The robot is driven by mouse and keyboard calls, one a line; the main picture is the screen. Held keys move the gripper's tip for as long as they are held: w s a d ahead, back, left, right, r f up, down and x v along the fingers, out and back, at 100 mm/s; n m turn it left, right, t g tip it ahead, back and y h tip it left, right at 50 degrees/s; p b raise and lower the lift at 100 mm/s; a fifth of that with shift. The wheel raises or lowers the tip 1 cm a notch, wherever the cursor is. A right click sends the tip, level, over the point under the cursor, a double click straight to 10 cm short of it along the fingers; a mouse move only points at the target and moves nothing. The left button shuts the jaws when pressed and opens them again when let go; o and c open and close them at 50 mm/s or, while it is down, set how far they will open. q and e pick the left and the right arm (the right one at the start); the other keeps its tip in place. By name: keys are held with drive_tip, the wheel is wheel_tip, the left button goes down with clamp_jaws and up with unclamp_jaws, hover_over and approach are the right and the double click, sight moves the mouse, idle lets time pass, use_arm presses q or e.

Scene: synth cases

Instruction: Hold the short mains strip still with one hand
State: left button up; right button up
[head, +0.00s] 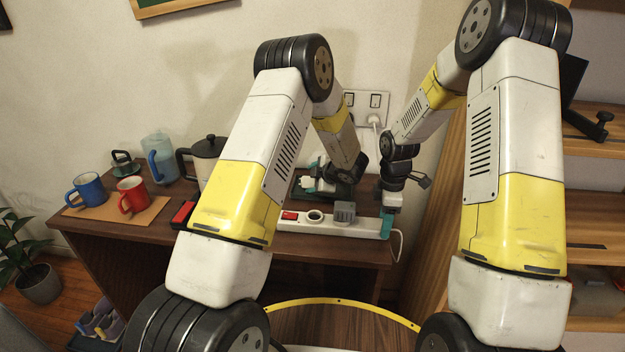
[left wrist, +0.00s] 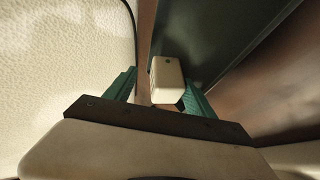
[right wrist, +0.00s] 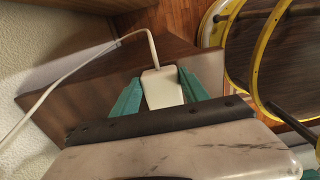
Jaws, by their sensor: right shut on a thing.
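The short white mains strip (head: 362,226) lies along the front of the dark wooden desk. It has a red switch (head: 290,215), a round socket (head: 315,215) and a grey plug (head: 344,211) on top. My left arm covers its left end. My right gripper (head: 387,222) is shut on the strip's right end, by the cable; that white end (right wrist: 162,88) sits between the teal fingers in the right wrist view. My left gripper (head: 312,177) is open behind the strip. A white block with a green dot (left wrist: 167,80) lies between its spread fingers.
A dark tray (head: 343,190) lies behind the strip. Red (head: 132,194) and blue (head: 87,189) mugs, a blue jug (head: 160,160) and a coffee pot (head: 205,155) stand at the left. A wall socket (head: 366,104) is behind. Wooden shelves (head: 597,189) stand at the right.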

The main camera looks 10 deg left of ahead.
use_arm(q)
drive_tip(key=shift+r, duration=5)
use_arm(e)
drive_tip(key=o, duration=1.6)
drive_tip(key=shift+o, duration=0.2)
wheel_tip(320, 180, up, 12)
wheel_tip(320, 180, up, 10)
